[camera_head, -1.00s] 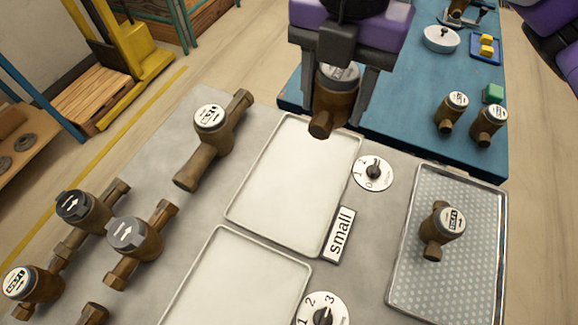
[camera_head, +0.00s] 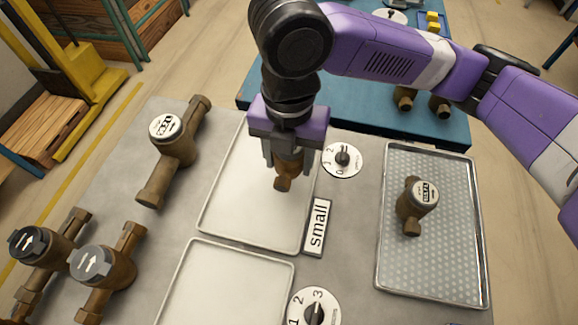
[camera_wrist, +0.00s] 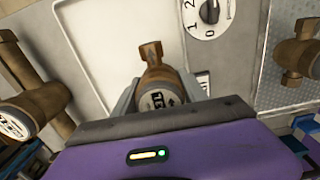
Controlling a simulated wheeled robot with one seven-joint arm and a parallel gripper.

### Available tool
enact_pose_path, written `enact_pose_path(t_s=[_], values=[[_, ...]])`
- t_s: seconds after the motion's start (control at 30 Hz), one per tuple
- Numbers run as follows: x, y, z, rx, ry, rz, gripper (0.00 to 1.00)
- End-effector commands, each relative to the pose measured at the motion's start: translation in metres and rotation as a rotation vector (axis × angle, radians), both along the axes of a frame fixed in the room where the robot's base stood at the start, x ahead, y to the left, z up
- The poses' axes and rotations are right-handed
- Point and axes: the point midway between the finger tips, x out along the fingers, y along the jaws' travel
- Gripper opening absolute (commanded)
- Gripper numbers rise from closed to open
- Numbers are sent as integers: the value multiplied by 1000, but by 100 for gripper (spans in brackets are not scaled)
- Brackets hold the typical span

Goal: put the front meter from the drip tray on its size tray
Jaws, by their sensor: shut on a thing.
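My gripper (camera_head: 290,158) is shut on a small brown meter (camera_head: 283,182) over the right part of the white tray (camera_head: 232,205) beside the "small" label (camera_head: 317,227). The held meter also shows in the wrist view (camera_wrist: 152,78), its round dial between the two fingers and a pipe end pointing out over the tray. I cannot tell whether the meter touches the tray surface. The drip tray (camera_head: 450,245), with a dotted metal floor, lies at the right and holds one brown meter (camera_head: 412,208).
A dial marked 0, 1, 2 (camera_head: 342,160) sits right of the small tray. A second white tray (camera_head: 225,285) and dial (camera_head: 314,312) are nearer. A larger meter (camera_head: 172,150) stands to the left, with grey-capped meters (camera_head: 98,270) nearer. A blue bench (camera_head: 350,112) lies behind.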

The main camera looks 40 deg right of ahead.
Motion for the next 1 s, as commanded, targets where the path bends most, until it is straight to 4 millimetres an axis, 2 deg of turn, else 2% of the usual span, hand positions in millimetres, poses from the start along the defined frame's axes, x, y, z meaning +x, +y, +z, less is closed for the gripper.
enact_pose_path(t_s=[0.23,0.63,0.67,0.7,1.0], values=[[0,0,-31,2,1,-1,0],[0,0,-37,0,0,0,0],[0,0,-37,-1,1,0,54],[0,0,-36,-1,1,0,59],[0,0,-35,-1,1,0,59]])
